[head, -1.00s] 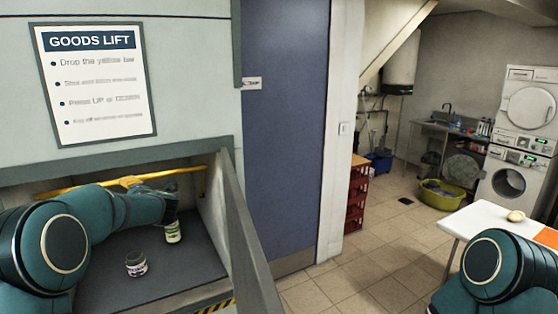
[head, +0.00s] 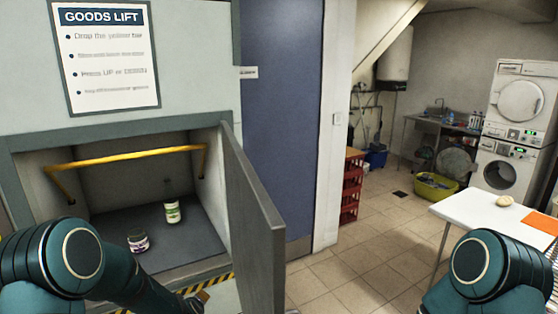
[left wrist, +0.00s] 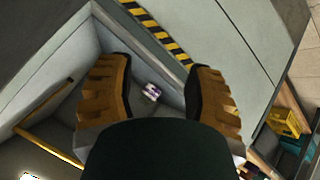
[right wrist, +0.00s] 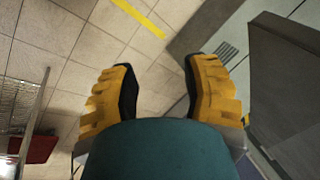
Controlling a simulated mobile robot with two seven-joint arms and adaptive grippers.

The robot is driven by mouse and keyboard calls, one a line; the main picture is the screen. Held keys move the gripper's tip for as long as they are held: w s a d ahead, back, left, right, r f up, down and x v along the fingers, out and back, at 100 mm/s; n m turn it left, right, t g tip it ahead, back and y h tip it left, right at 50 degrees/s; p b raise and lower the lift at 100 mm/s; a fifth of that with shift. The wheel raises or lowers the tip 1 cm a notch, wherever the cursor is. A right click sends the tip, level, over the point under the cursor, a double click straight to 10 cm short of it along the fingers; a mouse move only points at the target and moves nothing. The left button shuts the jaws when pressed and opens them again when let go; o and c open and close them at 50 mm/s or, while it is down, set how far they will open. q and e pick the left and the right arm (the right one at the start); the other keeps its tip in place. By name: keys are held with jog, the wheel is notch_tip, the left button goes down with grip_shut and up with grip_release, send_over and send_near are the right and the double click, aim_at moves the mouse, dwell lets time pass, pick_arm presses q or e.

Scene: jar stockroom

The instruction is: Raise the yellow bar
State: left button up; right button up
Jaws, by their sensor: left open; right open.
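The yellow bar (head: 130,156) spans the lift opening, near its top, with bent ends at both side walls. Nothing touches it. In the left wrist view the bar (left wrist: 50,146) is at the lower left. My left gripper (left wrist: 155,88) is open and empty, outside the lift; in the head view part of it shows near the striped sill, low and in front of the bar. My right gripper (right wrist: 158,85) is open and empty above the tiled floor, and the head view does not show its fingers.
A grey door panel (head: 252,215) stands open on the right of the lift. A white table (head: 485,218) is at the right. Tiled floor (head: 365,250) is clear between.

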pick_arm(q)
jog(key=s+d+f+m+g+h+b, duration=0.1)
jog(key=s+d+f+m+g+h, duration=0.1)
jog(key=s, duration=0.7)
jog(key=s+d+f+m+g+h+b, duration=0.2)
jog(key=s+d+f+m+g, duration=0.1)
jog(key=s+d+f, duration=0.4)
jog(key=s+d+f+m+g+h+b, duration=0.1)
jog(key=s+d+f+m+g+h, duration=0.1)
jog(key=s+d+f+m, duration=0.2)
jog(key=s+f, duration=0.3)
jog(key=s, duration=0.3)
jog(key=shift+s+d+m, duration=0.3)
jog(key=shift+s+d, duration=0.05)
jog(key=shift+d, duration=0.05)
pick_arm(e)
notch_tip(320, 180, down, 6)
jog(key=shift+a+r, duration=0.1)
jog(key=shift+r, duration=0.15)
